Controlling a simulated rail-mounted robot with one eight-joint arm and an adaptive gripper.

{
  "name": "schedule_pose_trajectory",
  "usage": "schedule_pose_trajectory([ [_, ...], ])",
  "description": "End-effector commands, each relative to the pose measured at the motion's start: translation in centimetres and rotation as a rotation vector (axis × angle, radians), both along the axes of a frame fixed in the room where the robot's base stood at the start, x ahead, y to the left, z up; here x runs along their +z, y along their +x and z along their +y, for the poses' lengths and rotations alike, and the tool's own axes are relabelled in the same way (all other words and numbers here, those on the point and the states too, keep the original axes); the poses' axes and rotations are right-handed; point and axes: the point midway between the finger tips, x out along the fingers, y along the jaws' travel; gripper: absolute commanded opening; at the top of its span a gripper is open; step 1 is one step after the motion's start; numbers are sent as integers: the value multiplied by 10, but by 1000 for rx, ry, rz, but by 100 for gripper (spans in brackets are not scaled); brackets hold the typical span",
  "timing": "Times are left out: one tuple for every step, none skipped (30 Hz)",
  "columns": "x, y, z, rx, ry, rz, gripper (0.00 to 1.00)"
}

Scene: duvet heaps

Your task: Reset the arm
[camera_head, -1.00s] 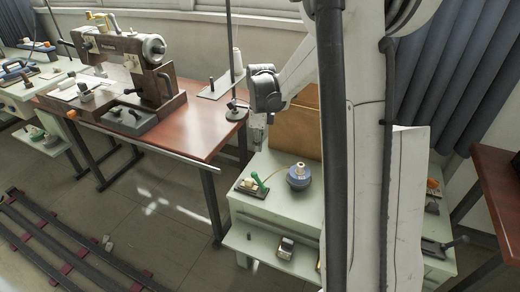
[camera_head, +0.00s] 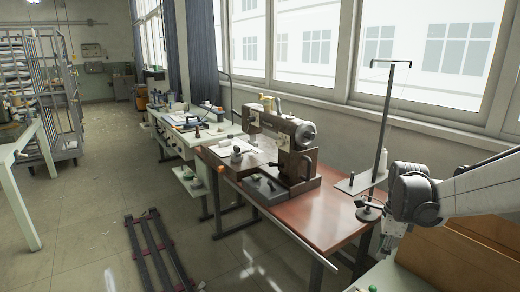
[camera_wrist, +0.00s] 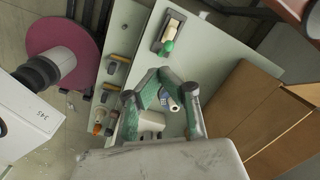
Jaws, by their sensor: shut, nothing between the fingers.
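My arm reaches in from the right edge in the head view, its grey wrist joint beside the sewing table's right end. My gripper (camera_head: 388,246) hangs below that joint, small and partly unclear. In the wrist view my gripper (camera_wrist: 168,78) has greenish-grey fingers brought together with nothing held. Behind and below the fingers, a small blue-and-white spool object (camera_wrist: 168,100) shows on the pale cabinet top (camera_wrist: 215,60), apart from the gripper as far as I can tell.
A sewing machine (camera_head: 282,140) stands on a red-brown table (camera_head: 325,215), with a thread stand (camera_head: 380,130) near my wrist. A brown box (camera_wrist: 270,120) is close on the right in the wrist view. A green-handled tool (camera_wrist: 170,38) lies on the cabinet.

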Motion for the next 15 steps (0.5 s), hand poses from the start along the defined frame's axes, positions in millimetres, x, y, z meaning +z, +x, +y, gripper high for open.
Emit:
schedule_pose_trajectory([
  [11,-8,9,67,-11,-20,0],
  [16,-12,14,111,-19,-33,0],
  [23,-16,20,170,-30,-49,0],
  [28,-20,24,213,-39,-61,0],
  [33,-25,29,257,-49,-73,0],
  [39,-30,35,316,-61,-89,0],
  [44,-34,39,359,-71,-101,0],
  [48,-39,43,402,-81,-113,0],
  [54,-45,49,460,-95,-128,0],
  [58,-49,53,503,-106,-139,0],
  [62,-54,57,547,-117,-150,0],
  [66,-60,63,605,-134,-166,0],
  [70,-65,67,647,-145,-175,0],
  [73,-69,70,690,-158,-187,0],
  [77,-76,76,747,-176,-200,0],
])
